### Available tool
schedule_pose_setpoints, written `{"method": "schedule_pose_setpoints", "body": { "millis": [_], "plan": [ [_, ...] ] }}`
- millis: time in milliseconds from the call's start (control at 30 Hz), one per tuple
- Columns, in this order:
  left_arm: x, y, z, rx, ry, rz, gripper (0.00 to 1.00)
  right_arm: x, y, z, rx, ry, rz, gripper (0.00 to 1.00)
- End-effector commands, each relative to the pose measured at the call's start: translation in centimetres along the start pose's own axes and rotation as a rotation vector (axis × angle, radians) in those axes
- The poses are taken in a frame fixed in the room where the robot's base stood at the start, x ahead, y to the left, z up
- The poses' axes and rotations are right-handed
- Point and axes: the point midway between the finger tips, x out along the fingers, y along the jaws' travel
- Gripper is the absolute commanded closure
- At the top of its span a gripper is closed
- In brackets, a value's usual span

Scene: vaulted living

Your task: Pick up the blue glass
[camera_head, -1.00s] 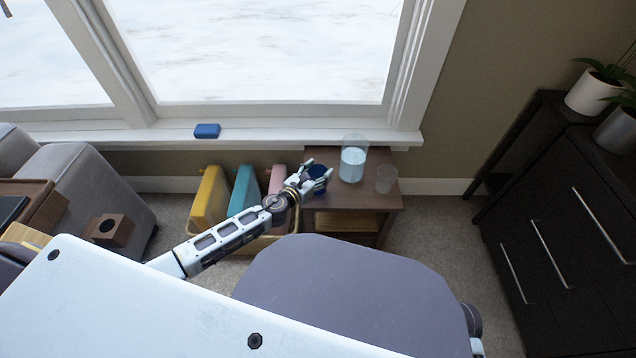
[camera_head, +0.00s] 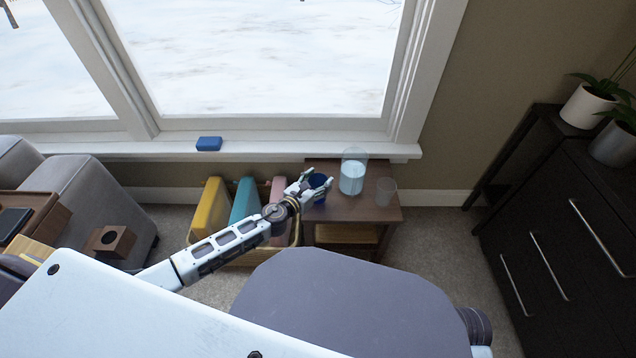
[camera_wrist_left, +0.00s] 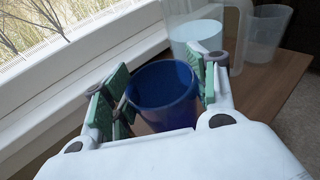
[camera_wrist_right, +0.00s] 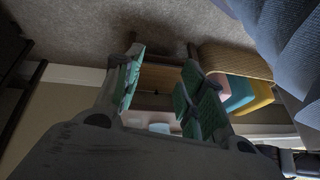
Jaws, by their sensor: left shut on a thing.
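The blue glass (camera_head: 318,182) is at the left end of the small wooden side table (camera_head: 350,210). My left gripper (camera_head: 314,183) is shut on it, with the fingers on either side. In the left wrist view the blue glass (camera_wrist_left: 164,90) sits between the green finger pads of the left gripper (camera_wrist_left: 160,92), its open rim toward the camera. I cannot tell whether its base touches the table. My right gripper (camera_wrist_right: 160,88) shows in the right wrist view with its fingers apart and nothing between them.
A clear pitcher with water (camera_head: 352,172) and an empty clear glass (camera_head: 385,190) stand right of the blue glass. A basket holds yellow (camera_head: 211,210), teal and pink items left of the table. The window sill (camera_head: 270,148) runs behind. A dark cabinet (camera_head: 560,230) stands at right.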

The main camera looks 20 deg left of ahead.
Motion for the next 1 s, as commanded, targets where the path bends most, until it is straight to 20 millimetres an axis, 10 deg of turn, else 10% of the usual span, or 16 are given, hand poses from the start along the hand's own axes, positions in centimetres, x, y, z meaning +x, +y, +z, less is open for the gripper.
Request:
{"method": "schedule_pose_setpoints", "body": {
  "millis": [333, 1000],
  "plan": [
    [-0.7, 0.1, 3.6, 0.003, -0.002, 0.000, 0.86, -4.9, 0.5, -1.1, -0.018, -0.082, 0.049, 0.60],
    [-1.6, 0.0, 7.8, 0.001, -0.001, 0.000, 0.86, -3.1, 1.7, 0.2, -0.012, -0.168, 0.083, 0.60]
  ]
}}
